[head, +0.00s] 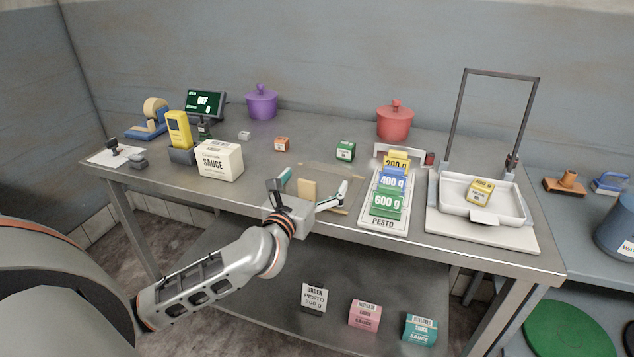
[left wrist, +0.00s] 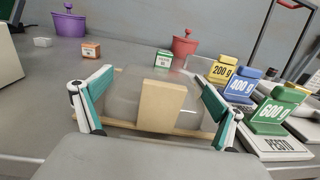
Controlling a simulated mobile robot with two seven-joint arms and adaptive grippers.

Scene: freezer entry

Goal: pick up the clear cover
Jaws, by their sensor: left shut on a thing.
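The clear cover (head: 335,172) is a see-through piece with a tan wooden block on its near side, at the front middle of the steel table. It also shows in the left wrist view (left wrist: 125,90), where the wooden block (left wrist: 162,105) faces me. My left gripper (head: 315,183) reaches over the front edge, its teal-padded fingers spread wide on either side of the cover and shut on it. Whether the cover touches the table is hard to tell. My right gripper is not in view.
Right of the cover lies the pesto board (head: 370,223) with the 200 g, 400 g and 600 g blocks. Further right is a white tray (head: 513,212) with an upright frame. A sauce box (head: 219,161) stands left. A green box (head: 345,151) and red pot (head: 395,123) stand behind.

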